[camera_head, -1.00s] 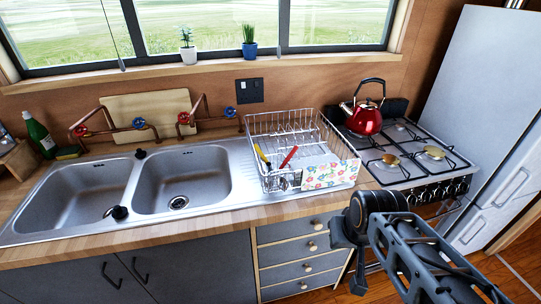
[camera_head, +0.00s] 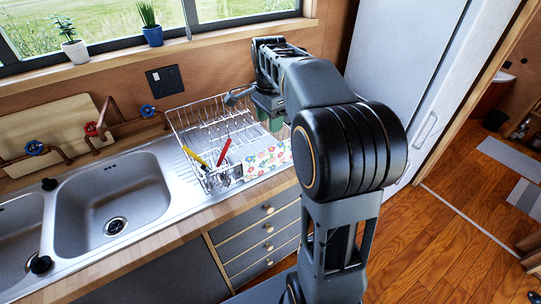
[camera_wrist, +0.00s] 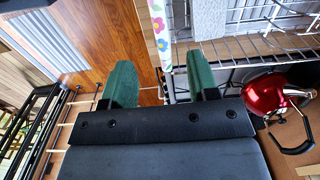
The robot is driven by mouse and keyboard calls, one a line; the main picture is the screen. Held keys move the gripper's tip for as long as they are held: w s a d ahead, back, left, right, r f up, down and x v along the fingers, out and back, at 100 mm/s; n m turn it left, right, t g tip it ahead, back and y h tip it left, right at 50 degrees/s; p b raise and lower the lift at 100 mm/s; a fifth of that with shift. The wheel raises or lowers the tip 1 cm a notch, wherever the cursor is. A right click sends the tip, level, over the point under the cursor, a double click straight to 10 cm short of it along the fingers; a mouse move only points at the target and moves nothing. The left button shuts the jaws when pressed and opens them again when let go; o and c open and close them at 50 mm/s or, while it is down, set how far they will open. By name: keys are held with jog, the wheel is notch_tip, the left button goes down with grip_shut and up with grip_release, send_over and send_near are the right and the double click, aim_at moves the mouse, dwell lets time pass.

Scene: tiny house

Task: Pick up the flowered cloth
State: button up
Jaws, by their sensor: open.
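The flowered cloth (camera_head: 265,158) is white with coloured flowers and hangs over the front edge of the dish rack, near its right end. In the wrist view the cloth (camera_wrist: 157,28) shows nearly edge-on as a narrow strip. My gripper (camera_head: 268,118) is above and behind the cloth, partly hidden by my arm in the head view. In the wrist view my gripper (camera_wrist: 161,66) has its two green fingers wide apart, with nothing held. The cloth strip appears in the gap between them; I cannot tell how far below the fingertips it lies.
The wire dish rack (camera_head: 190,125) holds a red-handled utensil (camera_head: 224,151) and a yellow-handled one (camera_head: 195,156). A double sink (camera_head: 112,205) is to the left. The red kettle (camera_wrist: 264,95) is close to the right finger in the wrist view. Drawers (camera_head: 262,235) lie below the counter.

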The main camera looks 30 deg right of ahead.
aim_at(270, 148)
notch_tip(270, 148, down, 7)
jog(key=shift+d+f, duration=0.1)
jog(key=shift+s+f, duration=0.1)
jog(key=shift+f, duration=2.65)
jog(key=c, duration=1)
